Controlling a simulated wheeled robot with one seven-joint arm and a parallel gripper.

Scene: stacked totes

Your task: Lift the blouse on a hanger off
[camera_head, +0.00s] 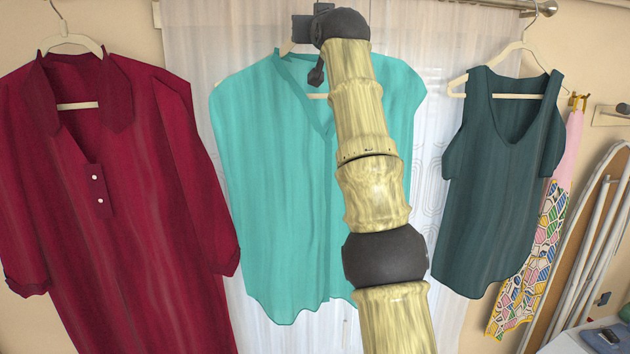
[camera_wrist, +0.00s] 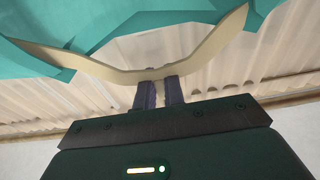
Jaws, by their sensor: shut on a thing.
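The turquoise blouse (camera_head: 270,190) hangs on a cream hanger in the middle of the head view, partly hidden behind my arm. In the wrist view the turquoise cloth (camera_wrist: 100,25) lies along the top, with the curved cream hanger (camera_wrist: 105,70) below it. My gripper (camera_wrist: 159,80) is shut on the hanger at its middle, between the two shoulders. In the head view my gripper (camera_head: 318,62) is at the blouse's neck, mostly dark and partly hidden by the wrist. The hanger's hook is hidden, so I cannot tell whether it rests on the rail.
A dark red shirt (camera_head: 130,200) hangs at left and a dark teal sleeveless top (camera_head: 500,170) at right, each on a hanger. A metal rail (camera_head: 505,5) runs along the top before white curtains (camera_head: 195,40). An ironing board (camera_head: 575,235) leans at far right beside a patterned cloth (camera_head: 530,260).

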